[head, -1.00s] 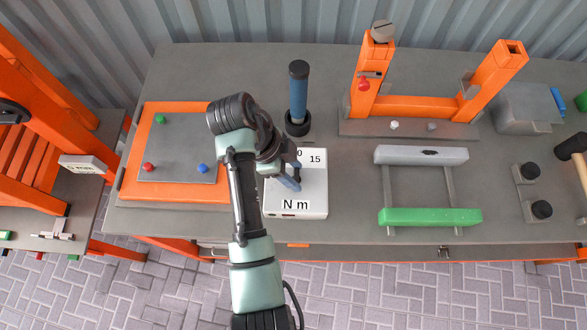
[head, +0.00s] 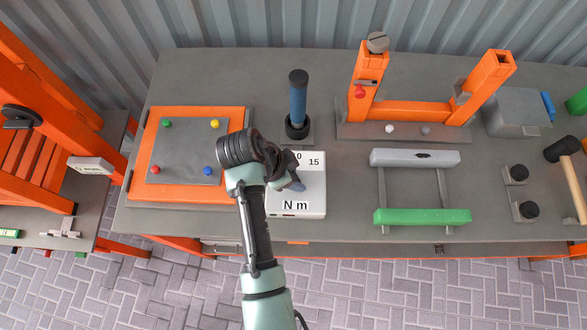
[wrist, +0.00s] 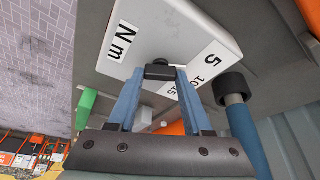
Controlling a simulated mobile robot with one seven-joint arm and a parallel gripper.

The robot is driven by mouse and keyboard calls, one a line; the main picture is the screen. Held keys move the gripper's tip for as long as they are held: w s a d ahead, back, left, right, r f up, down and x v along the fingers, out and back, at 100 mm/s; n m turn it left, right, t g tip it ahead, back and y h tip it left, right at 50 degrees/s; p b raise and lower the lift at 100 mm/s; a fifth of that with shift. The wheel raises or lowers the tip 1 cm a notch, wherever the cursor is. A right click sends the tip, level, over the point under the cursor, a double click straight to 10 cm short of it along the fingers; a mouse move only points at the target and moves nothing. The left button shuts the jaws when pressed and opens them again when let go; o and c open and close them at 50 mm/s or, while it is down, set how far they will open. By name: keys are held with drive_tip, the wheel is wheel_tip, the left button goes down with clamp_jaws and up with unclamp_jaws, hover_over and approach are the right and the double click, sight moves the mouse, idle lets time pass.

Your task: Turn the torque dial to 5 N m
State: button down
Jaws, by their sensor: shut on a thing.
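The torque dial is a black knob (wrist: 160,70) on a white box (head: 312,205) marked "N m", with a label strip reading 5, 10 and 15 (wrist: 205,73). In the wrist view my gripper (wrist: 160,76) has its two blue fingers closed on the knob, one on each side. In the head view my gripper (head: 297,184) is over the left part of the box and hides the knob and part of the number strip. No pointer mark on the knob can be made out, so its setting cannot be read.
A blue-handled tool (head: 298,98) stands upright just behind the box. An orange-framed panel (head: 150,193) with coloured pegs lies to the left. An orange bracket (head: 405,110) and a green bar (head: 422,216) are to the right. Bare bench lies between box and bar.

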drive_tip(key=shift+n+t+y+p, duration=0.45)
drive_tip(key=shift+n+p, duration=0.5)
drive_tip(key=shift+n, duration=0.75)
drive_tip(key=shift+t, duration=0.25)
drive_tip(key=shift+c, duration=1.6)
unclamp_jaws()
drive_tip(key=b+v, duration=0.1)
drive_tip(key=v, duration=1.2)
drive_tip(key=shift+w, duration=0.15)
